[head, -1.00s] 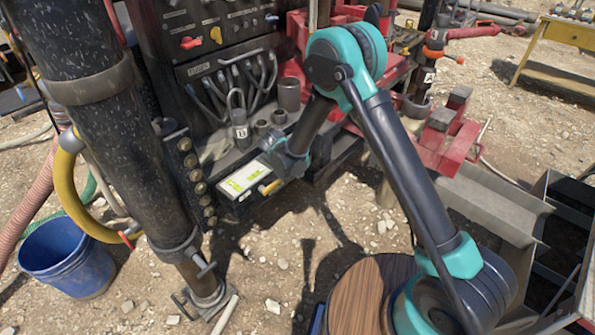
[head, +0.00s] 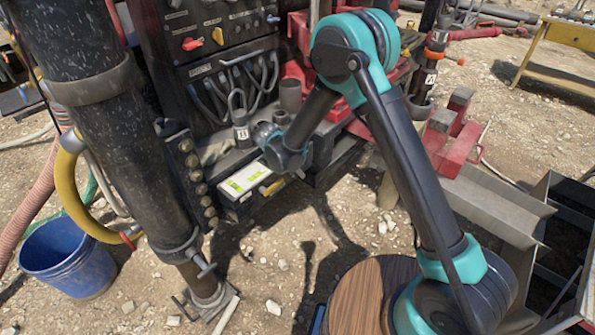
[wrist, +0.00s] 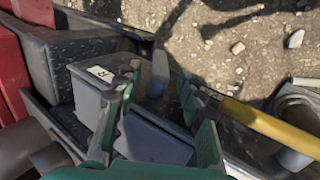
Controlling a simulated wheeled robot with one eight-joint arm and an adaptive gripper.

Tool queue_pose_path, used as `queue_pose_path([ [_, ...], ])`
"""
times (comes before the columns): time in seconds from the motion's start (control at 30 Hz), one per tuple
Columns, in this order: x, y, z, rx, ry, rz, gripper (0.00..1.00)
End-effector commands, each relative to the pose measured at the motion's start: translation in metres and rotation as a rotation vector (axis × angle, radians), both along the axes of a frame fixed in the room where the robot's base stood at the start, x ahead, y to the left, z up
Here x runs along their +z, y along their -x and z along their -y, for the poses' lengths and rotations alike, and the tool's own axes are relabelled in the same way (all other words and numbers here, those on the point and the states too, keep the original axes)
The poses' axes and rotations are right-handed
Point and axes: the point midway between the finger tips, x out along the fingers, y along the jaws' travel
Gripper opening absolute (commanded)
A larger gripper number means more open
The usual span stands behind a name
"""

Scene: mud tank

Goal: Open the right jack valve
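My gripper (wrist: 158,88) is open in the wrist view, with its two green fingers apart and nothing clearly held between them. A yellow handle (wrist: 268,126) sticks out to the right, outside the right finger. A grey box with a small white label (wrist: 94,92) lies by the left finger; the label is too small to read surely. In the head view my gripper (head: 285,152) hangs over the rig's ledge, just above and right of a box with a white and green top (head: 244,180). A short yellow handle (head: 273,187) shows at that box's right end. I cannot tell which part is the right jack valve.
A black control panel (head: 222,28) with red and orange knobs stands behind the ledge. A thick dark column (head: 118,130) and a row of brass fittings (head: 195,175) are to the left. A blue bucket (head: 68,260) stands on gravel. Red metal parts (head: 450,135) are at right.

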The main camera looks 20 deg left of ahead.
Motion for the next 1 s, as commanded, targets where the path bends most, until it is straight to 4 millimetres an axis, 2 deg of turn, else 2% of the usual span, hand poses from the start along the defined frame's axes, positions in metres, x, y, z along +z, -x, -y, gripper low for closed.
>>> queue_pose_path([
  [0.1,0.023,0.013,-0.005,0.002,0.001,0.0,0.4],
  [0.33,0.053,0.029,-0.012,0.001,0.0,0.0,0.4],
  [0.5,0.062,0.034,-0.014,0.0,0.0,0.0,0.4],
  [0.77,0.063,0.034,-0.014,0.0,0.0,0.0,0.4],
  [0.9,0.063,0.027,-0.013,0.001,-0.009,0.013,0.25],
  [0.97,0.064,0.011,-0.012,0.007,-0.027,0.042,0.17],
  [1.0,0.065,-0.003,-0.012,0.013,-0.045,0.069,0.12],
])
